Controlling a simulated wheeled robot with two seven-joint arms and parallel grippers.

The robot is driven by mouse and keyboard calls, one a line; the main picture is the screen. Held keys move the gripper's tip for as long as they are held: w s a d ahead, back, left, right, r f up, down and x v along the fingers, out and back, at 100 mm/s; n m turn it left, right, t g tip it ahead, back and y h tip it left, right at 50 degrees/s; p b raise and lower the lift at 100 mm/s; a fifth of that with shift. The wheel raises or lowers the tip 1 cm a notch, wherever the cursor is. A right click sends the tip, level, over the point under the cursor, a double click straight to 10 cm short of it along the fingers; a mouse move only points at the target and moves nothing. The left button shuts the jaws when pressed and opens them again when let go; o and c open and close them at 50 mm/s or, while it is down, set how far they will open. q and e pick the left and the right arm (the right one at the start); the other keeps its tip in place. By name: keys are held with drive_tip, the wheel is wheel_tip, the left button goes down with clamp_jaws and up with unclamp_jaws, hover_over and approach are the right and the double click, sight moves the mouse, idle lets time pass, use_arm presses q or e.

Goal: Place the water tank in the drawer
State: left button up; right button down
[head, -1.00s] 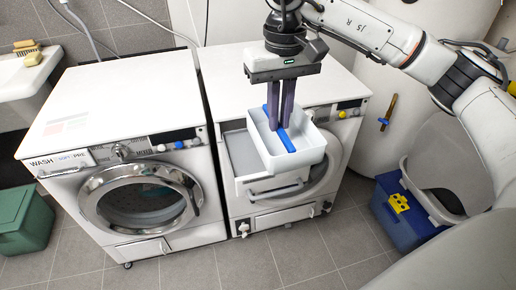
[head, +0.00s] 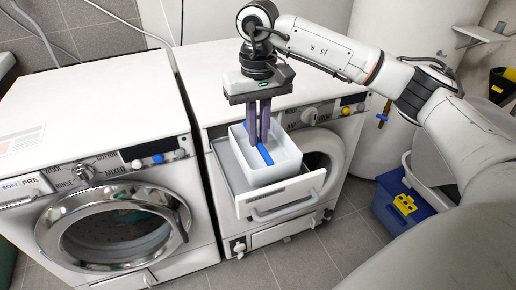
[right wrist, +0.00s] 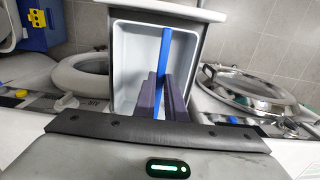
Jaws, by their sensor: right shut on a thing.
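The water tank (head: 280,171) is a white open box with a blue bar handle (head: 265,154) across it. My right gripper (head: 264,140) is shut on the blue handle from above, fingers pointing down. The open drawer (head: 285,198) of the right machine has a white front and grey inside. The tank stands upright within the drawer's outline, its upper part above the drawer rim. I cannot tell whether it touches the drawer floor. The right wrist view shows the handle (right wrist: 164,50) between my fingers and the tank (right wrist: 126,60) around it. My left gripper is not in view.
The left washing machine (head: 115,215) stands close beside the right machine (head: 330,110). A blue bin (head: 400,208) with a yellow clip stands on the floor at right, beside a pale basket. Floor tiles in front of the right machine are clear.

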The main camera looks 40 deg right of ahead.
drive_tip(key=shift+f, duration=1.95)
drive_tip(key=shift+f, duration=0.15)
drive_tip(key=c, duration=1.8)
unclamp_jaws()
wheel_tip(320, 180, up, 12)
drive_tip(key=shift+r+p, duration=0.2)
drive_tip(key=shift+p, duration=0.1)
